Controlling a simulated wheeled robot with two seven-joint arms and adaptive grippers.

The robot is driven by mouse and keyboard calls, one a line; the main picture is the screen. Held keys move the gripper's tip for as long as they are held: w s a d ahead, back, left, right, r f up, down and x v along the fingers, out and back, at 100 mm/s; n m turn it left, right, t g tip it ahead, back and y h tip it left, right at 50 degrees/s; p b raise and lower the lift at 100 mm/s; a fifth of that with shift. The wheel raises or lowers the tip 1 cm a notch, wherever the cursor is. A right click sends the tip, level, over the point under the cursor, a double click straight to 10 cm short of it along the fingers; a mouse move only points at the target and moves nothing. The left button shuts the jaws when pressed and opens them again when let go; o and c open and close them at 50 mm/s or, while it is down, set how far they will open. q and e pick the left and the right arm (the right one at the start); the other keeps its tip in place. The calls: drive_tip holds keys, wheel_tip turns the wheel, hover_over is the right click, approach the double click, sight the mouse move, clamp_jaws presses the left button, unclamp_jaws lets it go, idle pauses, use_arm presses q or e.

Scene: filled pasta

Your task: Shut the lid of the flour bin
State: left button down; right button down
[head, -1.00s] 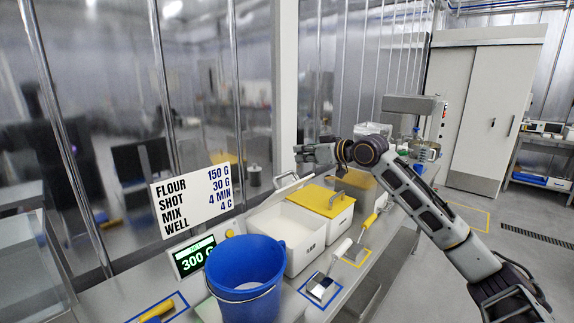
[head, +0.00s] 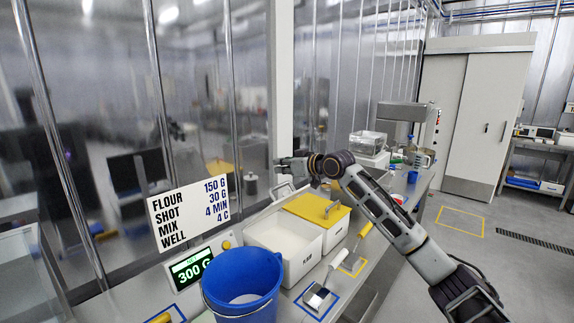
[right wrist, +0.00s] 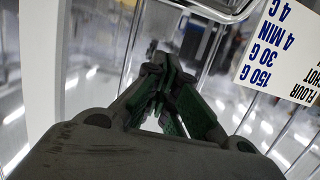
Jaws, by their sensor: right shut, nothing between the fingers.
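The flour bin (head: 291,269) is an open white box on the bench, its pale inside showing; its small label is too blurred to read. Its pale lid (head: 280,201) appears raised at the bin's back edge, with a handle at the top. My right gripper (head: 279,162) is above and just behind the raised lid, pointing left toward the wall. Whether it touches the lid is unclear, but a gap seems to show. In the right wrist view, the gripper's fingers (right wrist: 163,78) are together and empty; no bin shows there. My left gripper is out of view.
A blue bucket (head: 243,287) stands on a scale in front of the bin. A second bin with a shut yellow lid (head: 316,209) sits behind it, below my forearm. A scoop (head: 317,297) lies to the right. A recipe sign (head: 188,212) stands left.

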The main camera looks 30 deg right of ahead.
sight(281, 185)
drive_tip(key=shift+w+f+p, duration=0.1)
drive_tip(key=shift+f+p, duration=0.3)
drive_tip(key=shift+f, duration=1.45)
drive_tip(key=shift+f, duration=0.2)
